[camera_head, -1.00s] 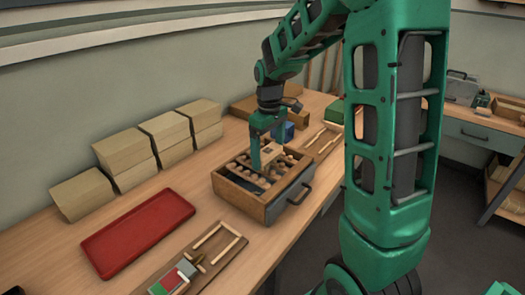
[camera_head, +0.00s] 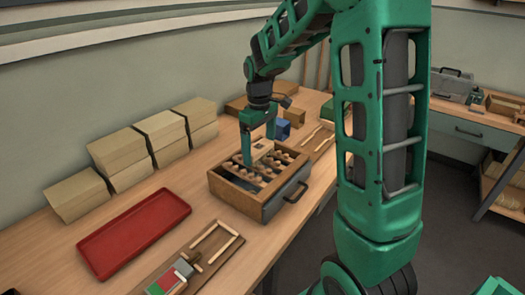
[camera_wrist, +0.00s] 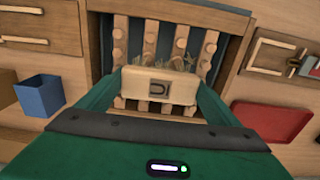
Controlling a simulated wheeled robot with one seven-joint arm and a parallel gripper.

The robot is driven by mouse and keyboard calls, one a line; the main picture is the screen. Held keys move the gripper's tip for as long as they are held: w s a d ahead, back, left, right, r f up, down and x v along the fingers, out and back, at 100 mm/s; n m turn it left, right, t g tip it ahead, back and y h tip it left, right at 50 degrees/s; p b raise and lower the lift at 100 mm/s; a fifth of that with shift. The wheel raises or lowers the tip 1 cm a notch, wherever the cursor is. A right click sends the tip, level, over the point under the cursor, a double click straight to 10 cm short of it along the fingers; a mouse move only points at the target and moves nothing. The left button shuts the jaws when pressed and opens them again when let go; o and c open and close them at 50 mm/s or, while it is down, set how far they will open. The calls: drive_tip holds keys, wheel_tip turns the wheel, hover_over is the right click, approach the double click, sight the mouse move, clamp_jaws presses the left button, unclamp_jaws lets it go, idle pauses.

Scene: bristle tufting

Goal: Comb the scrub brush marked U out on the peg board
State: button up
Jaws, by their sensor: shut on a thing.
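The scrub brush marked U (camera_wrist: 160,86) is a pale wooden block with a dark U on its face. My gripper (camera_wrist: 150,90) is shut on it, one green finger at each end. Bristle tufts show along its far edge in the wrist view. The peg board (camera_head: 236,204) is a wooden box with rows of rounded pegs and dark gaps. In the head view my gripper (camera_head: 258,150) is over the board's back part; the brush there is small. In the wrist view the pegs (camera_wrist: 210,45) stand beyond and beside the brush. I cannot tell whether the bristles touch them.
A red tray (camera_head: 135,234) and a board with coloured blocks (camera_head: 170,275) lie to the left and front. Cardboard boxes (camera_head: 120,152) line the wall. A blue bin (camera_head: 283,129) stands close behind the peg board. Bare table lies between tray and peg board.

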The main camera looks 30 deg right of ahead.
drive_tip(key=w+a+r, duration=0.1)
drive_tip(key=w+r, duration=0.3)
drive_tip(key=r, duration=0.1)
drive_tip(key=shift+a+r, duration=0.3)
drive_tip(key=shift+r, duration=0.1)
idle(1.1)
drive_tip(key=o, duration=0.3)
drive_tip(key=c, duration=0.3)
drive_tip(key=s+d+r, duration=0.2)
drive_tip(key=s+d, duration=0.1)
drive_tip(key=s, duration=0.4)
drive_tip(key=shift+s+f, duration=0.15)
drive_tip(key=shift+f, duration=1.6)
drive_tip(key=shift+s+f, duration=0.15)
drive_tip(key=shift+f, duration=1.55)
